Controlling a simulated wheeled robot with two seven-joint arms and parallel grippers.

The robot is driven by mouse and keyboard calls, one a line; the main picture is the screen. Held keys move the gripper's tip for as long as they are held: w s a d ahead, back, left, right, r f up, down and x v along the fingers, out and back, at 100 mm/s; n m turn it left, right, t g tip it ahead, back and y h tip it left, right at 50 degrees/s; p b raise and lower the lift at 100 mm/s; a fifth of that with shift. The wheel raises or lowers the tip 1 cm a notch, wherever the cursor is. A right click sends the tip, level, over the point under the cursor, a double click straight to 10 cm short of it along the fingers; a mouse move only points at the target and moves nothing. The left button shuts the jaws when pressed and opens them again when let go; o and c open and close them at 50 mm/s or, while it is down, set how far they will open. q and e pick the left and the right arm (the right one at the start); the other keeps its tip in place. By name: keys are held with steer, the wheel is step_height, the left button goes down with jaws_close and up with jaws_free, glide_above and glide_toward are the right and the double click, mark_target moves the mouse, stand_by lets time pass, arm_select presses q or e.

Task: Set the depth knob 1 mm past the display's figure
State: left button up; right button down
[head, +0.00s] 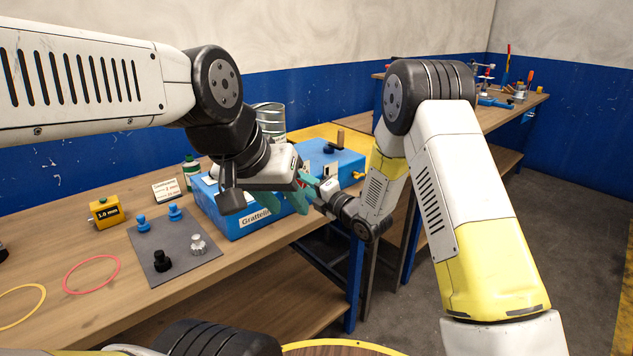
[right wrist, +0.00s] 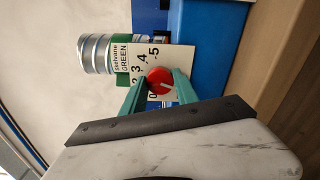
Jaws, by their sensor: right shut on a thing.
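The red depth knob (right wrist: 160,82) is between the teal fingers of my right gripper (right wrist: 161,88), which is shut on it. In the head view my right gripper (head: 312,182) is at the blue box's right end. My left gripper (head: 283,203) has its teal fingers apart, in front of the blue box (head: 234,217).
A grey mat (head: 178,246) holds blue, black and silver knobs. Red (head: 92,274) and yellow (head: 20,306) rings lie at the bench's left. My two hands are close together.

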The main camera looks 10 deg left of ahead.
steer(key=m, duration=2.9)
steer(key=shift+f, duration=0.1)
stand_by(0.4)
steer(key=c, duration=0.9)
jaws_free()
steer(key=shift+c, duration=0.2)
